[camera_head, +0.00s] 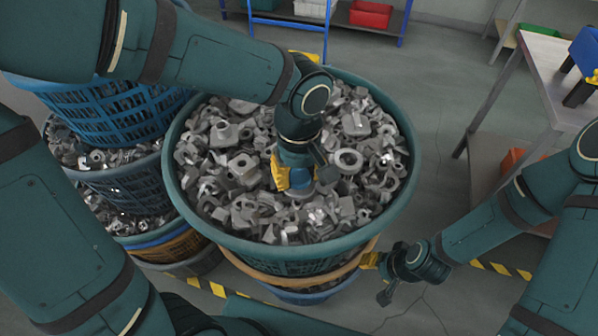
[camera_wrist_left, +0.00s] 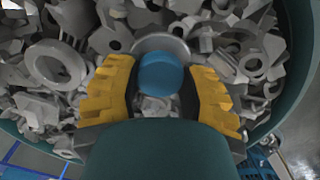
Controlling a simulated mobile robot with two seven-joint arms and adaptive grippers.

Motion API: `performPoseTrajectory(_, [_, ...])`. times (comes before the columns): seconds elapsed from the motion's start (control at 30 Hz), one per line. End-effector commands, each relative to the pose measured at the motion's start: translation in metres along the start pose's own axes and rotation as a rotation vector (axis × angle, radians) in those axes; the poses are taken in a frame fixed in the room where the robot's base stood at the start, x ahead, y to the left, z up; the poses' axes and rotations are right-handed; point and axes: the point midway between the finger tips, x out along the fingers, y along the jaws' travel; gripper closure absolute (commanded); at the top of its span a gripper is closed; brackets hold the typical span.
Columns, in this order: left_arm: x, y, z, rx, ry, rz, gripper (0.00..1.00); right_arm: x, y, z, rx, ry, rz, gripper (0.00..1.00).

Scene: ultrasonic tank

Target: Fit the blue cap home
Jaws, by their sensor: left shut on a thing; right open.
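The blue cap (camera_head: 302,179) is a short round piece among grey metal parts in the big green basket (camera_head: 183,204). My left gripper (camera_head: 300,184) reaches down into this basket and is shut on the cap. In the left wrist view the cap (camera_wrist_left: 160,73) sits between the yellow finger pads of the left gripper (camera_wrist_left: 160,92). A grey round rim (camera_wrist_left: 158,42) shows just behind the cap. I cannot tell whether the cap touches it or is seated. My right gripper (camera_head: 378,279) is open and empty, low beside the basket's right side.
Grey metal parts (camera_head: 225,205) fill the basket around the left gripper. Stacked blue baskets (camera_head: 125,118) stand close on the left. A grey table (camera_head: 550,75) stands at the right, and a shelf with a red bin (camera_head: 370,14) is at the back. Floor (camera_head: 440,110) is clear between basket and table.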

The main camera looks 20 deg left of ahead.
Motion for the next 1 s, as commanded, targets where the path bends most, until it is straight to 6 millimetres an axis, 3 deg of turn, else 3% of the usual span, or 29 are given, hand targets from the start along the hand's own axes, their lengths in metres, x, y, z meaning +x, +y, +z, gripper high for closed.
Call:
performPoseTrajectory(0.43, [0.001, 0.000, 0.000, 0.000, -0.001, -0.001, 0.70, 0.001, 0.000, 0.000, 0.000, 0.000, 0.000, 0.53])
performPoseTrajectory(0.5, [0.001, 0.000, 0.000, 0.000, -0.001, -0.001, 0.37, 0.001, 0.000, 0.000, 0.000, 0.000, 0.000, 0.53])
performPoseTrajectory(0.53, [0.001, 0.000, 0.000, 0.000, -0.001, -0.001, 0.27, 0.001, 0.000, 0.000, 0.000, 0.000, 0.000, 0.53])
performPoseTrajectory(0.57, [0.001, 0.000, 0.000, 0.000, -0.001, -0.001, 0.23, 0.001, 0.000, 0.000, 0.000, 0.000, 0.000, 0.53])
performPoseTrajectory(0.87, [0.000, 0.000, 0.000, 0.000, 0.000, 0.000, 0.23, 0.001, 0.000, 0.000, 0.000, 0.000, 0.000, 0.53])
performPoseTrajectory(1.0, [-0.010, 0.001, 0.000, -0.001, 0.002, 0.002, 0.23, 0.001, 0.000, 0.000, 0.000, 0.000, 0.000, 0.53])
